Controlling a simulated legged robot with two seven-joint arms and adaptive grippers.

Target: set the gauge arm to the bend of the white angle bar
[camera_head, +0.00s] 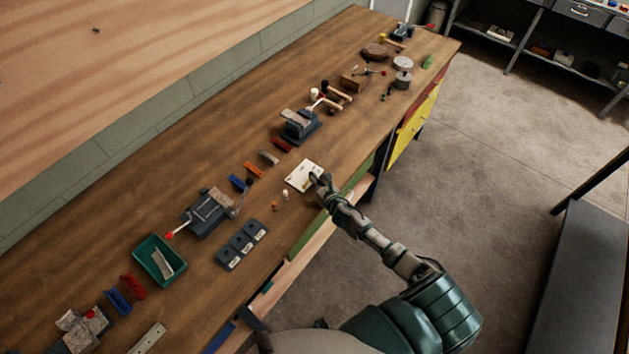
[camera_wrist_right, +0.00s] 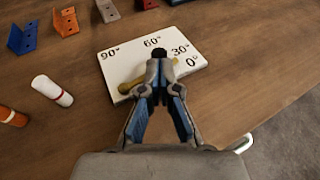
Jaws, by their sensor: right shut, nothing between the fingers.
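The white gauge board (camera_head: 299,178) lies flat on the wooden bench. In the right wrist view the board (camera_wrist_right: 118,66) shows the marks 90°, 60°, 30° and 0°. The yellow gauge arm (camera_wrist_right: 131,87) lies low on the board; my fingers hide part of it, so its exact angle cannot be told. My right gripper (camera_wrist_right: 161,60) is shut and empty over the board, its tips near a black piece below the 60° mark. It also shows in the head view (camera_head: 318,180). A pale angle bar (camera_wrist_right: 107,11) with holes stands behind the board. My left gripper is out of view.
Orange (camera_wrist_right: 66,22) and blue (camera_wrist_right: 22,38) angle bars stand left of the pale one. Vises (camera_head: 300,125) and a green bin (camera_head: 158,259) are along the bench. The bench's front edge is close.

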